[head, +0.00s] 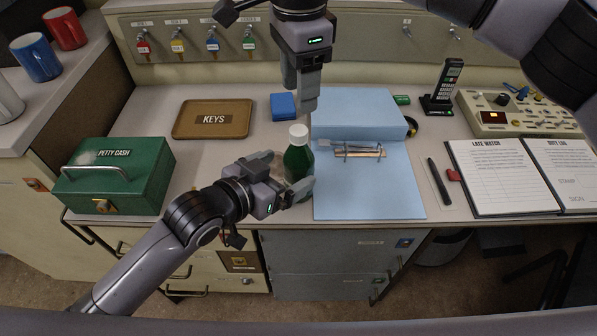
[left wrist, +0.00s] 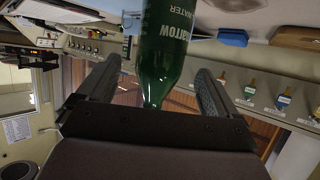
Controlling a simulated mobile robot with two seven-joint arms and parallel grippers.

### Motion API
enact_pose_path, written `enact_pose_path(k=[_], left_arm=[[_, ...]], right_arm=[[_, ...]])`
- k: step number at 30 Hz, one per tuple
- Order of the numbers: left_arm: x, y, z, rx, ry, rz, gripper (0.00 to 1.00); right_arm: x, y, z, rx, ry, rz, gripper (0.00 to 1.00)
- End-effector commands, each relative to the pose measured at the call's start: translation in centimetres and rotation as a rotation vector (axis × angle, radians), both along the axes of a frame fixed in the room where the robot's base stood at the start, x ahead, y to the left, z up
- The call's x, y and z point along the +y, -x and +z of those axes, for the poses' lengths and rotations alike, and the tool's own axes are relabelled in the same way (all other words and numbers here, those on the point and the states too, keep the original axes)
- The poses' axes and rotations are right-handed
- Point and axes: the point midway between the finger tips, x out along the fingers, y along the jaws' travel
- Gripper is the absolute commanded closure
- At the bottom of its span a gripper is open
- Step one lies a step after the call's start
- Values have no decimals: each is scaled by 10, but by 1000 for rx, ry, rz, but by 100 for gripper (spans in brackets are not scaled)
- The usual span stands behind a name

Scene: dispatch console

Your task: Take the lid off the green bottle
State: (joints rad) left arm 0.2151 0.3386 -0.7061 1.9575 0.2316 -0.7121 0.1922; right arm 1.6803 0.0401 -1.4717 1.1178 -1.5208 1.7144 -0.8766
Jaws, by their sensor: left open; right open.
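The green bottle (head: 298,160) stands upright near the front edge of the desk, left of the blue folder. Its white lid (head: 298,133) is on top. My left gripper (head: 284,172) is open, with one finger on each side of the bottle's body. In the left wrist view the green bottle (left wrist: 163,50) is between the two fingers of the left gripper (left wrist: 155,85), with a gap visible on both sides. My right gripper (head: 303,108) is open and empty, pointing down just above and behind the lid; its fingers overlap in this view.
An open blue folder (head: 375,190) with a metal clip lies right of the bottle. A brown KEYS tray (head: 240,105) and a green petty cash box (head: 115,180) are to the left. A blue block (head: 283,107) lies behind. A logbook (head: 500,180) and phone (head: 445,85) are at right.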

Motion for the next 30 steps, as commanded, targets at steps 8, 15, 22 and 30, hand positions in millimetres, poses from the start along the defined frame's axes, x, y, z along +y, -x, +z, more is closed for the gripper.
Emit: enact_pose_path(k=[8, 15, 22, 30], left_arm=[[-19, -23, -11, -1, 0, 1, 7], [-34, -41, -21, -1, -1, 1, 7], [-39, -48, -25, -2, 0, 1, 7], [-40, -48, -25, -1, -1, 1, 10]], right_arm=[[1, 0, 0, 1, -2, 1, 46], [1, 1, 0, 2, -4, 1, 46], [1, 1, 0, 2, -5, 1, 46], [1, 1, 0, 2, -5, 1, 46]])
